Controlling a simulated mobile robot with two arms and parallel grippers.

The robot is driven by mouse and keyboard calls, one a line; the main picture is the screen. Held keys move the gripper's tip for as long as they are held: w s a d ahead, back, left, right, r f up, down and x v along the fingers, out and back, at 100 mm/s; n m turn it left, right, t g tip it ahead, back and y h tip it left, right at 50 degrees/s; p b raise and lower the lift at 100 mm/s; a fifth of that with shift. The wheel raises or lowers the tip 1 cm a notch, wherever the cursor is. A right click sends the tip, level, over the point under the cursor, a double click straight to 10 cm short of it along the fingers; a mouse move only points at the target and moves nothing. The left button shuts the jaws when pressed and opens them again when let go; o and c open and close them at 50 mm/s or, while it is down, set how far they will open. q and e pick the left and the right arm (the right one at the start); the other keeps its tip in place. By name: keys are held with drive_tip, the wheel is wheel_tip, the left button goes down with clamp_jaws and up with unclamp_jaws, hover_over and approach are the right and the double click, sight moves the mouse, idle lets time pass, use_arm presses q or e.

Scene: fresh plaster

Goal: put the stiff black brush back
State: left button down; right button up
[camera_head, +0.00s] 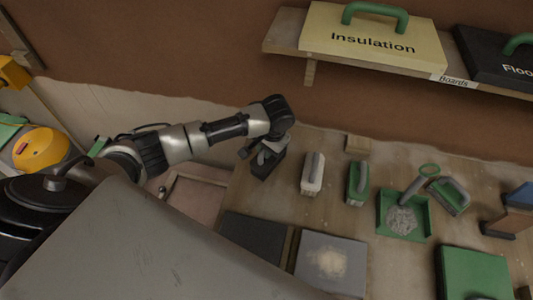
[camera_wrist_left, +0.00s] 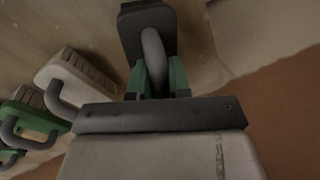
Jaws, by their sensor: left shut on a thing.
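My left gripper (camera_head: 266,153) is shut on the grey handle of the stiff black brush (camera_head: 262,168), at the back left of the wooden bench (camera_head: 285,215). In the left wrist view the brush's dark block (camera_wrist_left: 133,35) lies beyond the green fingers of my left gripper (camera_wrist_left: 157,80), with the curved handle between them. The brush is at or just above the bench top; I cannot tell whether it touches. Its bristles are hidden. My right gripper is not in view.
A white brush (camera_head: 312,175) and a green brush (camera_head: 358,184) stand in a row to the right. Beyond are a green dustpan (camera_head: 388,226) with grey debris and another green brush (camera_head: 449,196). Dark and grey square boards lie in front. A shelf (camera_head: 283,32) hangs above.

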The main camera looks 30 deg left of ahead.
sight(273, 161)
use_arm(q)
wheel_tip(273, 161, down, 3)
drive_tip(key=shift+f, duration=0.15)
drive_tip(key=c, duration=1.1)
unclamp_jaws()
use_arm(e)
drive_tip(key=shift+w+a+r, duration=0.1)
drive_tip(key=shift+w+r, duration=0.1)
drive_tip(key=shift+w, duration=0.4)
use_arm(q)
drive_tip(key=shift+o, duration=0.2)
drive_tip(key=shift+d+r, duration=0.1)
drive_tip(key=shift+r, duration=0.4)
wheel_tip(273, 161, up, 11)
drive_tip(key=d, duration=0.2)
drive_tip(key=shift+s+d+b, duration=0.15)
drive_tip(key=shift+b, duration=0.25)
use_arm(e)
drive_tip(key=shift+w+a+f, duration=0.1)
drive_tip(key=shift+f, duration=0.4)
use_arm(q)
drive_tip(key=shift+s, duration=0.1)
